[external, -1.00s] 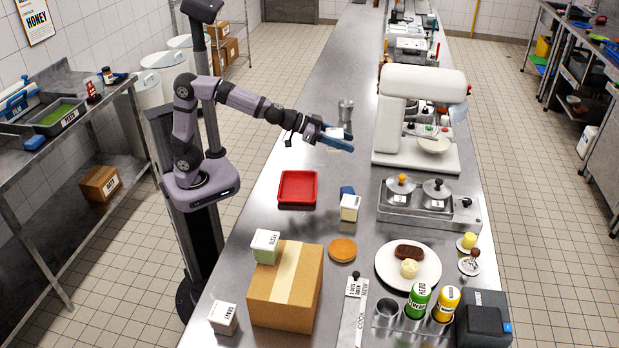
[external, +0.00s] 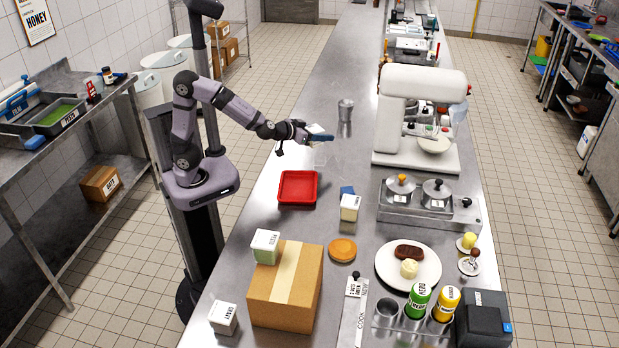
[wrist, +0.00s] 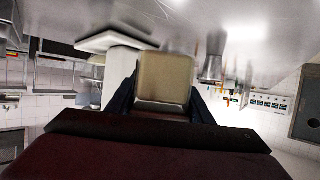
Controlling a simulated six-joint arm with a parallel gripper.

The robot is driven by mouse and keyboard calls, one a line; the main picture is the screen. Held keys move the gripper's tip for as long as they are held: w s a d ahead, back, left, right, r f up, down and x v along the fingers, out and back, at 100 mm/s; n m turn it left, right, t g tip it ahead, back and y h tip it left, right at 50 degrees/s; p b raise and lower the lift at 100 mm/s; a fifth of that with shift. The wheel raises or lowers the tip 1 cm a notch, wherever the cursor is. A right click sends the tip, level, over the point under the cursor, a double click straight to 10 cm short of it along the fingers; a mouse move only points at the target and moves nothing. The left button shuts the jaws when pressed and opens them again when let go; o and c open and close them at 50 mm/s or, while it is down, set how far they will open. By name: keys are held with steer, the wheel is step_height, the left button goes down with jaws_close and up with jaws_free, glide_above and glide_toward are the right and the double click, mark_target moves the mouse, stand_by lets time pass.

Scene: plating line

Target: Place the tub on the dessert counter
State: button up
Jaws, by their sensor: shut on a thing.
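In the wrist view the cream-coloured tub (wrist: 165,78) sits between the dark blue fingers, clear of any surface. I cannot tell which part of the counter is the dessert counter.
A red tray (external: 297,188) lies in front of my gripper. A steel cup (external: 345,112) stands behind it and a white mixer (external: 421,120) to the right. Bare steel lies beyond the cup.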

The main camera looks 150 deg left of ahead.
steer(key=shift+f, duration=2.35)
steer(key=p, duration=0.2)
glide_above(356, 146)
steer(key=shift+w+d, duration=0.1)
steer(key=shift+d, duration=0.1)
steer(key=shift+a+f+b, duration=0.15)
steer(key=shift+f+b, duration=0.15)
steer(key=shift+f, duration=1.4)
steer(key=shift+f, duration=0.15)
steer(key=o, duration=1.1)
steer(key=shift+f, duration=0.1)
steer(key=shift+o, duration=0.2)
